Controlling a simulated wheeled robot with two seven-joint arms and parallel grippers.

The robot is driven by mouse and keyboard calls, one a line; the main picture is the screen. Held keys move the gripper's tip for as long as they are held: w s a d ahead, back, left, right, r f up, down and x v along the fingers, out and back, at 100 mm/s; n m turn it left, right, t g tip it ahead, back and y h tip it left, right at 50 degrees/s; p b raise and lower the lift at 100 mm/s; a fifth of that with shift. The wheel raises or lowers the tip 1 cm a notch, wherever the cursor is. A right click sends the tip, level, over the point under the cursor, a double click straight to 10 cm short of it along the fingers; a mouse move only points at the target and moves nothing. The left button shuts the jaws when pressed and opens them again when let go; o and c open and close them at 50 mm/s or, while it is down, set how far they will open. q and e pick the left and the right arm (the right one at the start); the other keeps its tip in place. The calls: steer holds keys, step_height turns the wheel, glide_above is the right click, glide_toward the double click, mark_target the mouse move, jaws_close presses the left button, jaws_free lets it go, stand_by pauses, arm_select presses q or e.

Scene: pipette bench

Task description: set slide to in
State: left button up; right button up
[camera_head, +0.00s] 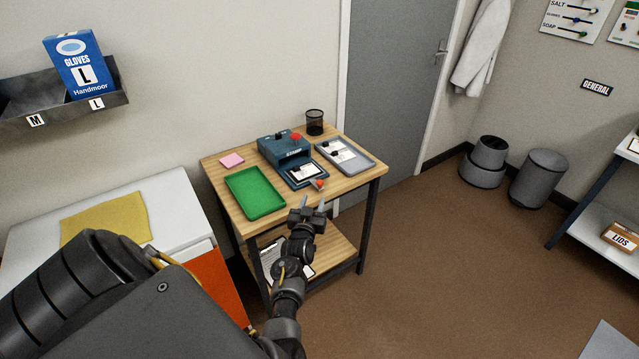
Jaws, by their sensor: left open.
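A blue stamp machine (283,146) stands on a small wooden table. Its slide (318,175) reaches out at the front, toward the table's front edge, with a white card (305,171) on it. A red knob (319,184) shows at the slide's front end. My left gripper (312,203) is open and empty, in front of the table edge and just short of the red knob, apart from it as far as I can tell. My right gripper is not in view.
On the table (229,205) are a green tray (256,194), a grey tray (345,157) with cards, a pink note pad (231,160) and a black mesh cup (314,122). A white cabinet (172,196) stands left.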

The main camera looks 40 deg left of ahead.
mark_target(319, 185)
arm_select(q)
steer(key=b+x, duration=0.3)
steer(key=x, duration=0.2)
steer(key=b+x, duration=0.4)
steer(key=shift+w+a+f, duration=0.15)
steer(key=shift+w+f, duration=0.05)
steer(key=shift+w, duration=0.15)
steer(key=shift+w+a+r+b, duration=0.2)
steer(key=shift+w+a+b, duration=0.1)
steer(key=shift+w, duration=0.2)
steer(key=shift+c, duration=0.4)
